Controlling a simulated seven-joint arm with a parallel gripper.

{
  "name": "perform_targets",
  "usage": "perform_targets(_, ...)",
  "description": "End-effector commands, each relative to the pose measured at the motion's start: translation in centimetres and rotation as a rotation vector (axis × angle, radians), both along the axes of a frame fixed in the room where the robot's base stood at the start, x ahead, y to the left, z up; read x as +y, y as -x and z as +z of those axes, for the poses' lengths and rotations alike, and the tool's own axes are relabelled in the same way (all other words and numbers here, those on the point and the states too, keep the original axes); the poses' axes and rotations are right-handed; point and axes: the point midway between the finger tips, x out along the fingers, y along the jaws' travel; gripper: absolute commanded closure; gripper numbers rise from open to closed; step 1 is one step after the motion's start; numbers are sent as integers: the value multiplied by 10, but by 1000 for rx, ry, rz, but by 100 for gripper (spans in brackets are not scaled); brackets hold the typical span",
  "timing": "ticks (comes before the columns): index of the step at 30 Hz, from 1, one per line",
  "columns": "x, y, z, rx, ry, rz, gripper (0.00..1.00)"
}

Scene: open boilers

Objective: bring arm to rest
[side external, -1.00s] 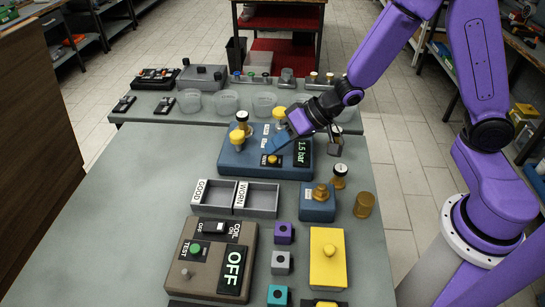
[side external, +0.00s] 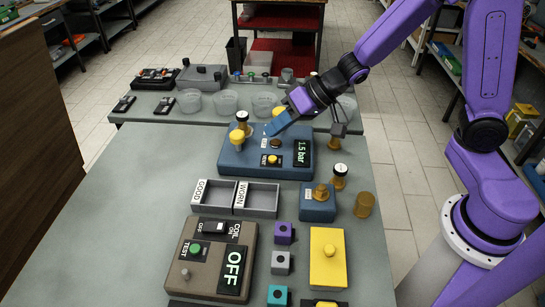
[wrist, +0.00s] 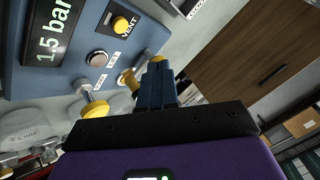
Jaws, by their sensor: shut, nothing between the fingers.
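My gripper (side external: 270,132) is over the blue panel (side external: 235,160), its blue fingers pointing down and left. In the wrist view its fingers (wrist: 160,84) are together, with nothing held between them. The panel carries a display (side external: 303,152) reading 1.5 bar, a yellow button (side external: 272,159) and a dark round button (side external: 275,143). In the wrist view the yellow button (wrist: 121,24) has a VENT label beside it. A yellow-topped valve (side external: 237,136) stands at the panel's left; the fingers partly hide yellow fittings behind them in the wrist view.
Clear cups (side external: 227,101) stand behind the panel. In front are GOOD and WORN trays (side external: 256,199), a small blue block with a brass fitting (side external: 317,207), a brown coil tester (side external: 195,265) showing OFF and a yellow box (side external: 328,262). The table's left side is clear.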

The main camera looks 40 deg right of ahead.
Motion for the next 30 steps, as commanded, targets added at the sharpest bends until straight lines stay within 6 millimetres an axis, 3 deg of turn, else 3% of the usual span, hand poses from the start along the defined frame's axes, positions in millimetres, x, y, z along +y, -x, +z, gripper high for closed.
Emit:
perform_targets(11,0,1,0,-4,6,2,100)
perform_targets(17,-10,20,9,-73,161,51,100)
perform_targets(23,-38,80,17,-98,456,219,100)
perform_targets(30,-78,181,21,13,715,585,100)
